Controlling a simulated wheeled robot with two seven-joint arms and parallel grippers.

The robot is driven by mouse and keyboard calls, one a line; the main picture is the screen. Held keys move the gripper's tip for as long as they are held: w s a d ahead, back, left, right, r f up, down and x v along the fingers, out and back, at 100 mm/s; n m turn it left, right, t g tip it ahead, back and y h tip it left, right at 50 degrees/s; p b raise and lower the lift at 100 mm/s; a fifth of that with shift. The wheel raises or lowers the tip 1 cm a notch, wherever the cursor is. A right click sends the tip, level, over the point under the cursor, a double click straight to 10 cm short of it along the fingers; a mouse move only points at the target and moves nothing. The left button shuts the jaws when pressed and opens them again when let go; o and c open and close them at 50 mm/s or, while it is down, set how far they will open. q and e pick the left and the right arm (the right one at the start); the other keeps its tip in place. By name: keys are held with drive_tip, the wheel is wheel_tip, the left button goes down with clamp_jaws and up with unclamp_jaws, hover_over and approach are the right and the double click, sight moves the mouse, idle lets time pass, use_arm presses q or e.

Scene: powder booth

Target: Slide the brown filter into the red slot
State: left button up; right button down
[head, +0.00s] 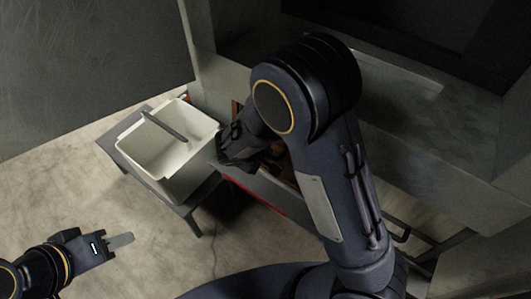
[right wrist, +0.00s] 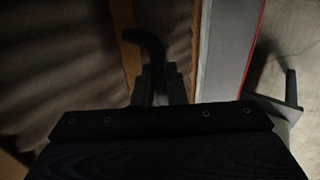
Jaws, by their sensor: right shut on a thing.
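The brown filter shows in the right wrist view as dark pleats (right wrist: 60,50) with a tan frame strip (right wrist: 127,60). My right gripper (right wrist: 152,88) is shut on a dark bent handle (right wrist: 148,42) at the filter; in the head view the gripper (head: 240,152) is partly hidden by my arm. A red edge (head: 250,193) of the slot shows below it, and a red line (right wrist: 254,45) runs along the grey wall. How far the filter is in cannot be seen. My left gripper (head: 122,240) is away at lower left, apparently empty.
A white bin (head: 150,165) with a dark grey bar (head: 164,126) across it stands on a grey stand (head: 125,150), left of my right gripper. The grey booth (head: 400,140) rises on the right. The floor (head: 80,200) around my left gripper is clear.

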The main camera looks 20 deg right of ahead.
drive_tip(key=c, duration=1.4)
unclamp_jaws()
drive_tip(key=shift+f, duration=0.1)
